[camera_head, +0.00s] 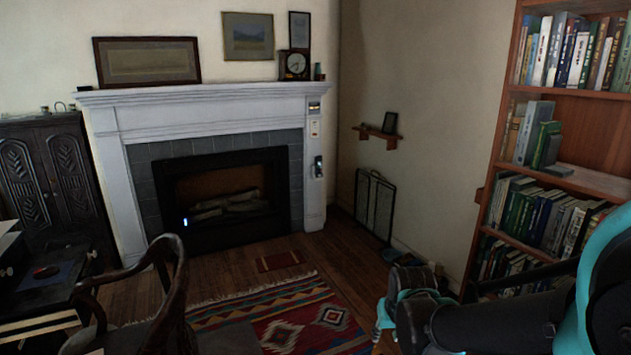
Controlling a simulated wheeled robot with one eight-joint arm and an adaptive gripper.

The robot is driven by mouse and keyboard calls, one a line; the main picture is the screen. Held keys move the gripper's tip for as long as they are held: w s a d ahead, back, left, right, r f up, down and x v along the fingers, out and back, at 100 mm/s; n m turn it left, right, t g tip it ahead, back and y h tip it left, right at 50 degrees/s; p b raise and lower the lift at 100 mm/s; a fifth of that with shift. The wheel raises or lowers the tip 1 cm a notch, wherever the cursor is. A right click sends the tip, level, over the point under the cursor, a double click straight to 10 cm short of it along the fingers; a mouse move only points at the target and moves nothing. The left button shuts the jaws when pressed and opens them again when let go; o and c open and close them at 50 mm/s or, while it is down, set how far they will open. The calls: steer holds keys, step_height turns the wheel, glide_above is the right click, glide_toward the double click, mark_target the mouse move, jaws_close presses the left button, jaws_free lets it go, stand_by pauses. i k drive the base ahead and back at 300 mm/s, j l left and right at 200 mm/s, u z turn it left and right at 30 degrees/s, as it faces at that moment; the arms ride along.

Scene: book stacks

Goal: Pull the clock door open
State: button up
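A small dark-cased clock (295,66) with a round pale face stands on the right part of the white mantel shelf, against the far wall. It is small in the view, and I cannot make out its door or whether that door is open or shut. My black and teal arm reaches in from the lower right, far from the clock. I see no gripper fingers.
The mantel (200,93) tops a fireplace with a dark firebox (228,196). A wooden chair (165,290) stands at lower left. A patterned rug (290,325) lies in the middle. A tall bookcase (590,180) stands right. A folded screen (374,205) leans by the wall.

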mark_target(285, 66)
steer(key=i, duration=2.55)
steer(key=i+l+u, duration=0.1)
steer(key=i, duration=1.2)
